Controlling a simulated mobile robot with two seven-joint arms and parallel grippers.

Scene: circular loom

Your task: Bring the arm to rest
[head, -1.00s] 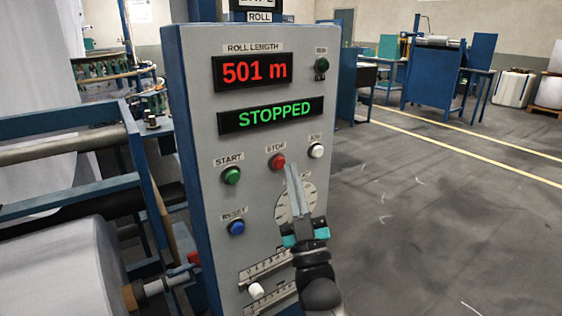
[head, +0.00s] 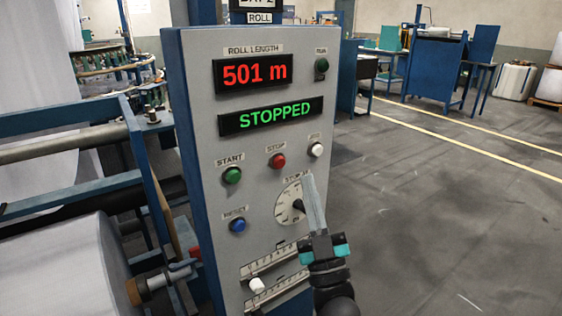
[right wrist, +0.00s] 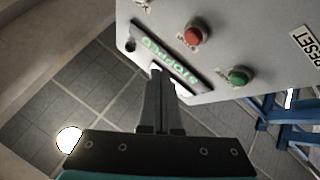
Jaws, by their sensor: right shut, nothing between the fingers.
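My right gripper (head: 312,203) is shut and empty, its fingers pointing up in front of the right part of the grey control panel (head: 210,140). It partly covers the right side of the round dial (head: 289,205). The red stop button (head: 278,160) is clear of the fingers, up and to the left. In the right wrist view the shut fingers (right wrist: 158,85) point toward the panel face, below the red button (right wrist: 194,35) and green button (right wrist: 238,76). My left gripper is not in view.
The display (head: 268,117) reads STOPPED, and the roll length display (head: 253,73) reads 501 m. Slide scales with a white knob (head: 257,285) sit low on the panel. A large white roll (head: 60,265) and blue frame stand at left. The floor (head: 450,210) at right is clear.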

